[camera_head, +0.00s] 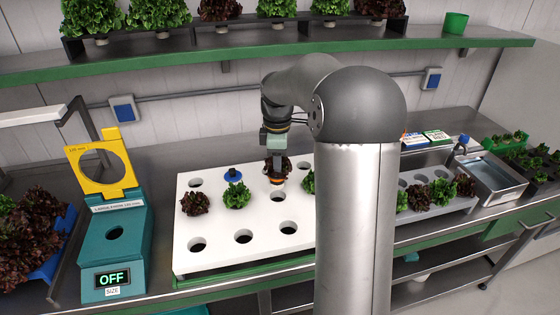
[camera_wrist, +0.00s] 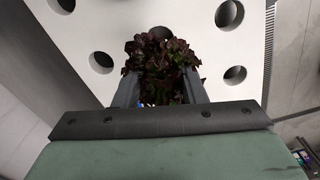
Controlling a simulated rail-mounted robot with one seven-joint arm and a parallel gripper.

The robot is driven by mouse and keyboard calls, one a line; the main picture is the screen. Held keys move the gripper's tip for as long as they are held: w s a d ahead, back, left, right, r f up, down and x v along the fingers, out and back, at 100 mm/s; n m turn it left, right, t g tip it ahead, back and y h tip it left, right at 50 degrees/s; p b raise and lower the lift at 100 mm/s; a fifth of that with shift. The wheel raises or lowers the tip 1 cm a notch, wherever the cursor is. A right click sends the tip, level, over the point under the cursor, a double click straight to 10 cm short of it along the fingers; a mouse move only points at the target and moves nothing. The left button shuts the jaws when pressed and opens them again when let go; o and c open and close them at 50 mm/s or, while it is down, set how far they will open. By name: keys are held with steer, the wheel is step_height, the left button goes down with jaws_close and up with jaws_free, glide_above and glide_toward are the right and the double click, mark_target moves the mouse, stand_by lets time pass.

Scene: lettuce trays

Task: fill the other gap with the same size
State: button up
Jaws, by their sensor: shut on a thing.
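The white tray (camera_head: 217,225) lies on the bench with several empty round holes, such as the front middle one (camera_head: 243,236). A red lettuce (camera_head: 195,203) and a green lettuce (camera_head: 236,195) stand in its middle row, and another green lettuce (camera_head: 308,181) is at the right, partly hidden by my arm. A blue piece (camera_head: 233,174) is at the back row. My gripper (camera_head: 277,156) is shut on a dark red lettuce (camera_wrist: 160,62) over the tray's back part. I cannot tell whether its base is in a hole. The wrist view shows the leaves between both fingers (camera_wrist: 160,88).
A teal size gauge (camera_head: 115,250) with a yellow ring stands left, its display reading OFF. A grey tray (camera_head: 455,203) with lettuces and a metal basin (camera_head: 490,180) are right. A shelf (camera_head: 250,57) with lettuces runs above the back. More red lettuces fill a blue crate (camera_head: 58,245) far left.

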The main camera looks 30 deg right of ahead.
mark_target(278, 185)
step_height(278, 185, down, 4)
steer(key=b, duration=0.3)
steer(key=shift+r, duration=0.1)
steer(key=shift+f+b, duration=0.55)
steer(key=shift+f, duration=0.85)
steer(key=shift+f+b, duration=0.35)
steer(key=shift+f, duration=0.7)
stand_by(0.4)
steer(key=o, duration=1.7)
steer(key=shift+r+p, duration=2.9)
steer(key=shift+r, duration=0.7)
